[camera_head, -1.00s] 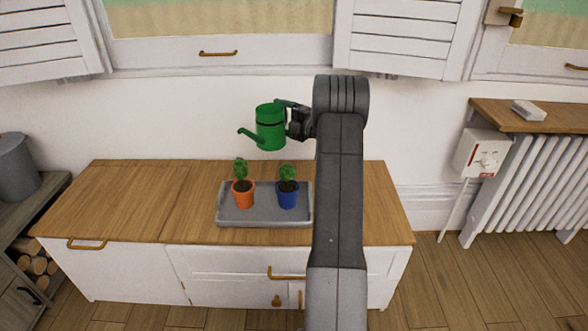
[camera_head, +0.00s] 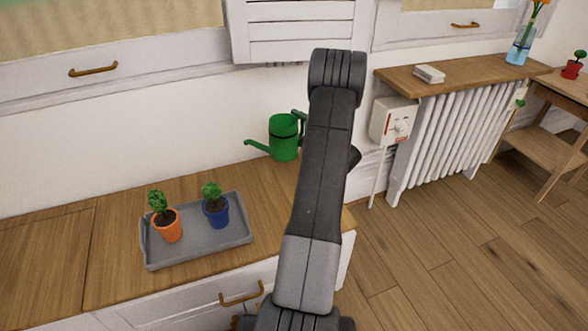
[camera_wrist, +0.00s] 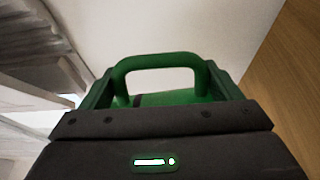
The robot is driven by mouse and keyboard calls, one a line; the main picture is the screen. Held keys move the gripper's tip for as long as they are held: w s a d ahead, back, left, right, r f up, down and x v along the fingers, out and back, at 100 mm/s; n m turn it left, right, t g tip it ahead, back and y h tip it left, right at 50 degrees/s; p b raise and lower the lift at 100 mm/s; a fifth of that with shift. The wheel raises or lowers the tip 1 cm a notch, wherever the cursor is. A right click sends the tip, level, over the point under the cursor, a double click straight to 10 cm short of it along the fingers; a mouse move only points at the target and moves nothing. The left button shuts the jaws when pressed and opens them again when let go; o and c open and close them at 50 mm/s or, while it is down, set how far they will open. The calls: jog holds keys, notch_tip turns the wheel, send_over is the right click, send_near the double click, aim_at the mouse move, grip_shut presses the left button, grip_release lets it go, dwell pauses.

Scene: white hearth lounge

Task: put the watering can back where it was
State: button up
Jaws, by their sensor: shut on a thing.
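The green watering can (camera_head: 284,139) is upright near the back right of the wooden cabinet top, its spout pointing left. From the head view I cannot tell whether its base touches the top. My gripper is mostly hidden behind my arm in the head view. In the wrist view my gripper (camera_wrist: 165,105) is shut on the can, and the can's green handle (camera_wrist: 160,62) shows between and beyond the jaws.
A grey tray (camera_head: 196,255) on the cabinet top (camera_head: 60,238) holds an orange pot (camera_head: 167,226) and a blue pot (camera_head: 216,212) with plants. A radiator (camera_head: 455,135) under a wooden shelf (camera_head: 460,76) stands right. A wooden side table (camera_head: 535,152) is at far right.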

jog(key=shift+m, duration=0.3)
jog(key=f, duration=0.3)
jog(key=d+f+b, duration=0.1)
jog(key=f, duration=0.2)
jog(key=d+f+b, duration=0.1)
jog(key=f, duration=0.3)
jog(key=shift+s+f, duration=0.1)
jog(key=shift+f+b, duration=0.25)
jog(key=shift+b, duration=0.3)
jog(key=o, duration=1.3)
jog(key=shift+r, duration=0.1)
jog(key=shift+r+p, duration=0.1)
jog(key=shift+p, duration=0.2)
jog(key=p+v, duration=0.1)
jog(key=v, duration=1.1)
jog(key=shift+s+a+p, duration=0.15)
jog(key=shift+s+p, duration=0.05)
jog(key=shift+p, duration=0.2)
